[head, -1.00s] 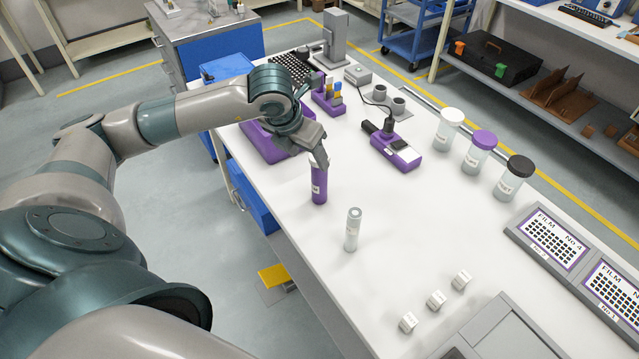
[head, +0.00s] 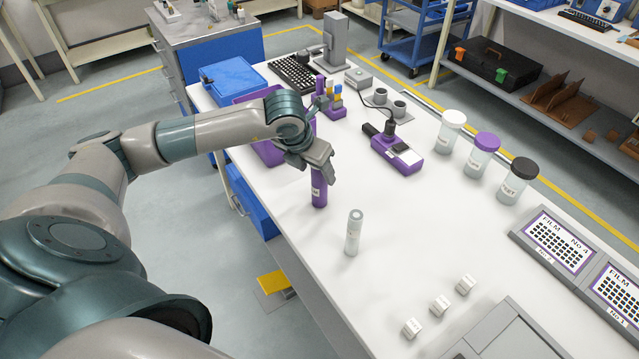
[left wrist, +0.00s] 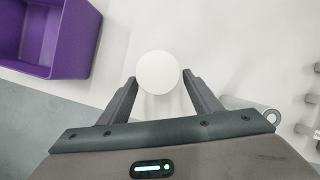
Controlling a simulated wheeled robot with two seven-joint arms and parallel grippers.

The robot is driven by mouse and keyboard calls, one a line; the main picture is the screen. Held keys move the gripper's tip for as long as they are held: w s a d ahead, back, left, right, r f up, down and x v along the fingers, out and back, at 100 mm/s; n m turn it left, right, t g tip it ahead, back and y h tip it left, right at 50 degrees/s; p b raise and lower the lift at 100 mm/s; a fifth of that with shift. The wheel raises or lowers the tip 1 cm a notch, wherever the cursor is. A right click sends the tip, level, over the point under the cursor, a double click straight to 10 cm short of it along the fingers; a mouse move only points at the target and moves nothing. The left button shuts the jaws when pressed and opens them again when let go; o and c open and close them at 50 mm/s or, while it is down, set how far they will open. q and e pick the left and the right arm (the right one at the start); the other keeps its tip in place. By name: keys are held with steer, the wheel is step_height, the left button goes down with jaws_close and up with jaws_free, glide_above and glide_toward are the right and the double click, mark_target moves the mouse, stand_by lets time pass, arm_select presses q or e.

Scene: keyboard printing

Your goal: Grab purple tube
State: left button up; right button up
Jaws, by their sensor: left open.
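The purple tube (head: 319,194) stands upright on the white table near its left edge, with a light label on its side. My left gripper (head: 318,177) is open at the tube's upper part, and its hand hides the tube's top in the head view. In the left wrist view, a round white top (left wrist: 158,72), seemingly the tube's, lies between the spread fingertips (left wrist: 160,82). A small gap seems to show at the fingers, but contact is hard to tell. My right gripper is not in view.
A clear tube (head: 354,232) stands close by, to the right and nearer. A purple bin (left wrist: 45,35) is beside the gripper. A purple handheld device (head: 397,152), three lidded jars (head: 482,155) and small white cubes (head: 439,305) stand farther right. The table between is clear.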

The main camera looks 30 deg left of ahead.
arm_select(q)
steer(key=b+x, duration=0.1)
steer(key=x, duration=0.3)
steer(key=shift+w+d+f, duration=0.1)
steer(key=shift+f, duration=0.1)
steer(key=c, duration=1.1)
